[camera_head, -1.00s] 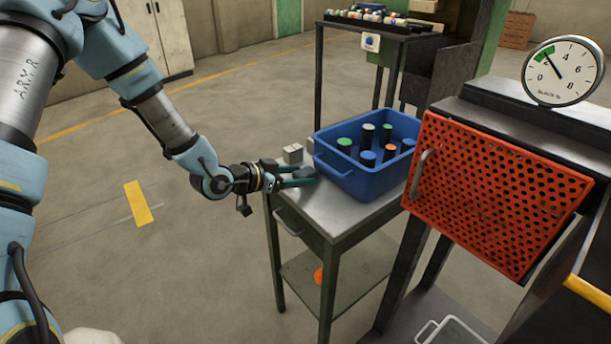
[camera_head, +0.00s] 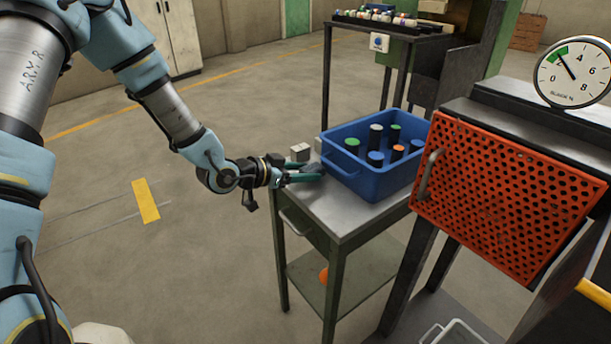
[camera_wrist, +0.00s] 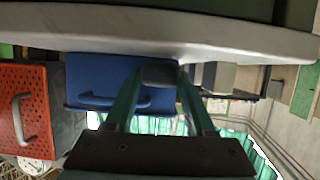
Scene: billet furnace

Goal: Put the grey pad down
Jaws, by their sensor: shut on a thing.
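My gripper (camera_head: 312,174) reaches over the left edge of the metal-topped table (camera_head: 338,219), beside the blue bin. Its two green fingers are shut on the grey pad (camera_head: 313,168), which is small and partly hidden by them. In the wrist view the grey pad (camera_wrist: 158,74) sits between the fingertips of my gripper (camera_wrist: 157,82). The table top (camera_wrist: 220,35) shows close to it at the top of that picture. I cannot tell whether the pad touches the table.
The blue bin (camera_head: 378,184) holds several dark cylinders with coloured tops. A pale grey block (camera_head: 300,152) stands behind the gripper. The orange perforated door (camera_head: 500,195) and round gauge (camera_head: 572,72) are to the right. Bare table top lies in front of the bin.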

